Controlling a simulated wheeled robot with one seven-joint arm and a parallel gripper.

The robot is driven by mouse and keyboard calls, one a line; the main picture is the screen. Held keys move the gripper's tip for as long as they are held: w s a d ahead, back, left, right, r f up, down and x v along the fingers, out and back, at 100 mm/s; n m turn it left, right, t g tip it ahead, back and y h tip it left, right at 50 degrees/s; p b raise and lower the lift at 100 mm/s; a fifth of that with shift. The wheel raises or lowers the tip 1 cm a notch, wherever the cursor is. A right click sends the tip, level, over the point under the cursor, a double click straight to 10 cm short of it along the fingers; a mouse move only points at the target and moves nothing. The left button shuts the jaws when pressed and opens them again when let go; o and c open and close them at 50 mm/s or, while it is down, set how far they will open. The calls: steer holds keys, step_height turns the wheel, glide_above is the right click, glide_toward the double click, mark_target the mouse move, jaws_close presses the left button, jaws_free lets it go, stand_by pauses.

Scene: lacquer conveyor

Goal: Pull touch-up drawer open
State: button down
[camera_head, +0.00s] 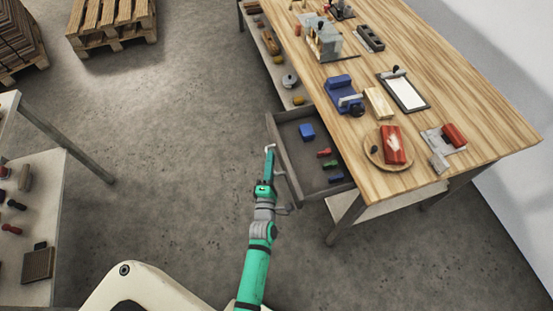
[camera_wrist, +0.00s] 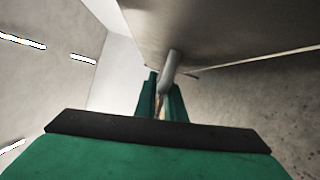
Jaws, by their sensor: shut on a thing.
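The touch-up drawer (camera_head: 283,152) is a grey drawer under the left side of the wooden workbench. It stands pulled out, and its inside shows a blue block (camera_head: 307,132), a red item (camera_head: 324,153) and small green and blue items. My gripper (camera_head: 269,163) is at the drawer's front. In the wrist view my green fingers (camera_wrist: 160,97) are closed around a grey bar handle (camera_wrist: 170,68) on the drawer's front panel (camera_wrist: 220,30). In the head view the exact grip is too small to tell.
The workbench (camera_head: 480,110) carries a blue tool, a clipboard, and a round wooden plate with a red item. Its lower shelf holds several parts. A second table (camera_head: 45,240) stands at the left. Pallets (camera_head: 112,25) lie at the back. The floor between is clear.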

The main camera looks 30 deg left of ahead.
stand_by(0.3)
steer(key=c, duration=1.8)
jaws_free()
steer(key=shift+c, duration=0.2)
steer(key=shift+s, duration=0.1)
steer(key=v, duration=1)
steer(key=shift+s, duration=0.3)
steer(key=shift+d, duration=0.15)
